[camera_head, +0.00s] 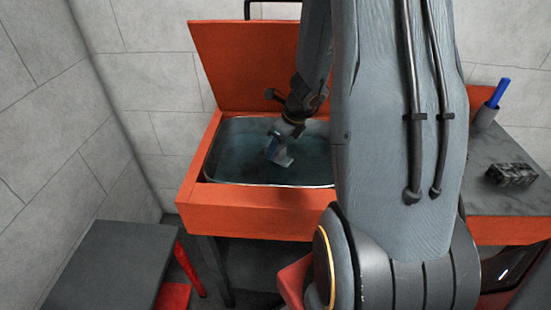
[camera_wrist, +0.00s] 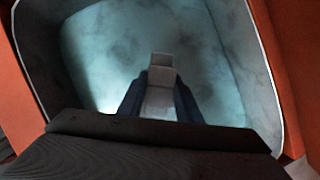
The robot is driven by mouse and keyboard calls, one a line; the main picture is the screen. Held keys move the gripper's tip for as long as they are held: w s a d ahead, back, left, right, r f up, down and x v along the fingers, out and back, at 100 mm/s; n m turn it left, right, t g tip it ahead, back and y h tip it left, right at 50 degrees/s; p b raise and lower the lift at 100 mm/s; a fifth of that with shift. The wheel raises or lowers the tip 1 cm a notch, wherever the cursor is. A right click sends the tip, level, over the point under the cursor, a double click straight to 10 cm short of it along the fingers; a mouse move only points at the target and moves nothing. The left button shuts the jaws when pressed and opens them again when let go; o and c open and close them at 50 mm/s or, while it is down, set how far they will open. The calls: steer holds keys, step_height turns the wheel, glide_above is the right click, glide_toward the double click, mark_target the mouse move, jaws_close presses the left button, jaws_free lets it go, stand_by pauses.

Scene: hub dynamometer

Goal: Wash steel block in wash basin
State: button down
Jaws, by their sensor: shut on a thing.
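The wash basin (camera_head: 221,160) is a metal-rimmed tub with bluish liquid, set in an orange cabinet with its orange lid raised behind it. My gripper (camera_head: 275,149) reaches down into the basin and is shut on the steel block (camera_head: 284,157), a small grey block. In the wrist view the steel block (camera_wrist: 161,72) sticks out beyond the two dark fingers of my gripper (camera_wrist: 160,92), inside the walls of the basin (camera_wrist: 262,85). I cannot tell how deep the block is in the liquid.
A dark grey table (camera_head: 115,260) with red legs stands at the front left. At right, a grey counter (camera_head: 527,199) holds a dark patterned block (camera_head: 511,174) and a cup (camera_head: 484,117) with a blue-handled item (camera_head: 498,93). My arm hides the basin's right side.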

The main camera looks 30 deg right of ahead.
steer(key=shift+r+p, duration=5.25)
steer(key=shift+p, duration=0.3)
step_height(320, 180, up, 4)
steer(key=p, duration=0.3)
